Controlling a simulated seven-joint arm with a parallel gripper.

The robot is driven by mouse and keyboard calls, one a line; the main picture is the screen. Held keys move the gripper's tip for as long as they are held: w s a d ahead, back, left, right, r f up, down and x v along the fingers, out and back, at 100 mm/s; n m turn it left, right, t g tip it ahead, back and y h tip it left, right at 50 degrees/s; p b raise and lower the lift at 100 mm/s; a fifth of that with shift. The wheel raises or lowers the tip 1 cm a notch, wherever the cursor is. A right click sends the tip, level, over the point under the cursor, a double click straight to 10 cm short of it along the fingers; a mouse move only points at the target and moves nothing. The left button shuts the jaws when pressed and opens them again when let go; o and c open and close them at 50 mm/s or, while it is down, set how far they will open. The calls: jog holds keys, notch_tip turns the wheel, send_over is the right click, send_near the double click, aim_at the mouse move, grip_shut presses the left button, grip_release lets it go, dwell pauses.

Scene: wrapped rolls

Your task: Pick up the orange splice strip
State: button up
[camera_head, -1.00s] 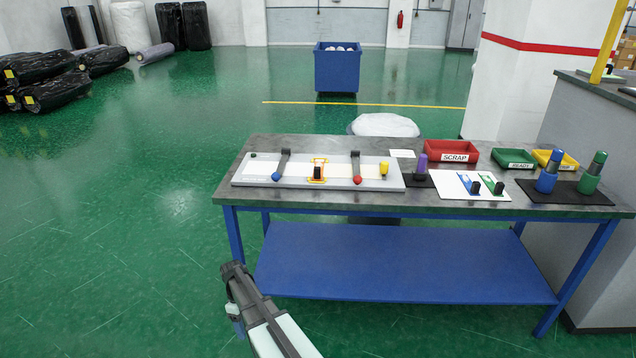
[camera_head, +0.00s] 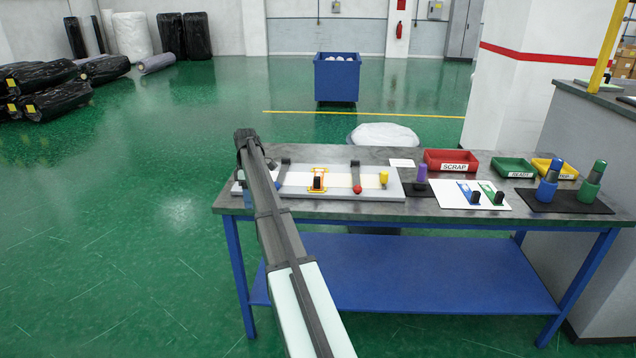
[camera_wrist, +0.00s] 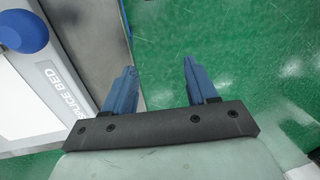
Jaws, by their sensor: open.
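An orange piece (camera_head: 318,190), which I take for the orange splice strip, lies on the white splice bed (camera_head: 285,190) on the table, with a black block (camera_head: 318,180) at its middle. It does not show in the wrist view.
Two dark levers, one with a red knob (camera_head: 357,189), flank the orange piece. A yellow peg (camera_head: 384,178) and a purple-topped peg (camera_head: 422,173) stand to the right. Further right are a white card (camera_head: 470,202) with blue and green strips, a red SCRAP bin (camera_head: 450,155) and bottles.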

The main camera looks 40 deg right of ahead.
jog(key=d+r, duration=0.6)
jog(key=d, duration=0.4)
notch_tip(320, 180, up, 7)
jog(key=t+h, duration=0.1)
jog(key=t, duration=0.1)
send_over(317, 177)
jog(key=shift+m, duration=0.4)
jog(key=f, duration=0.7)
jog(key=shift+s+d+f, duration=0.15)
jog(key=shift+s, duration=0.05)
jog(key=shift+w+f, duration=0.15)
jog(key=shift+f, duration=2.9)
grip_shut()
